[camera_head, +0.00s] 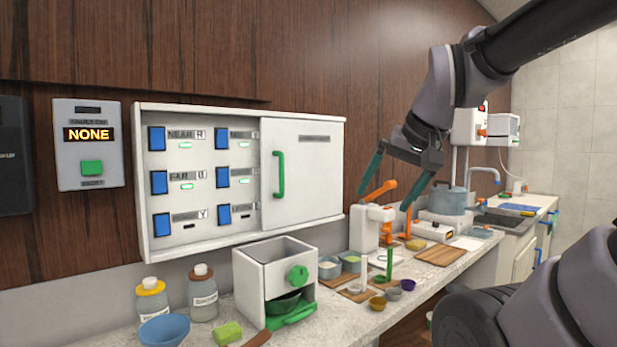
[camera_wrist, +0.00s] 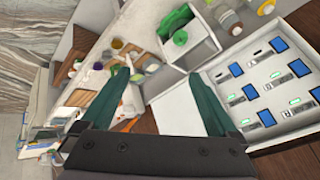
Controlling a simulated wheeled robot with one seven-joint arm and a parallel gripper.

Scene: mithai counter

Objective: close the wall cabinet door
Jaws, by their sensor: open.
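The white wall cabinet (camera_head: 240,246) hangs on the brown wood panelling. Its door (camera_head: 318,185) is a flat white panel with a green vertical handle (camera_head: 279,175) at its left edge. The door covers the right half; the left part stands open, showing blue switches with labels and small green lights. The wrist view shows the open part with the switches (camera_wrist: 262,90) at the right. My gripper (camera_head: 382,203) is open and empty, right of the cabinet, its green fingers pointing down and apart from the door. In the wrist view both fingers (camera_wrist: 160,92) are spread.
A grey box (camera_head: 90,143) reading NONE with a green button is left of the cabinet. Below, the counter holds a white drawer box (camera_head: 278,255), jars (camera_head: 203,295), a blue bowl (camera_head: 165,330) and an orange-handled white machine (camera_head: 366,228) near my gripper.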

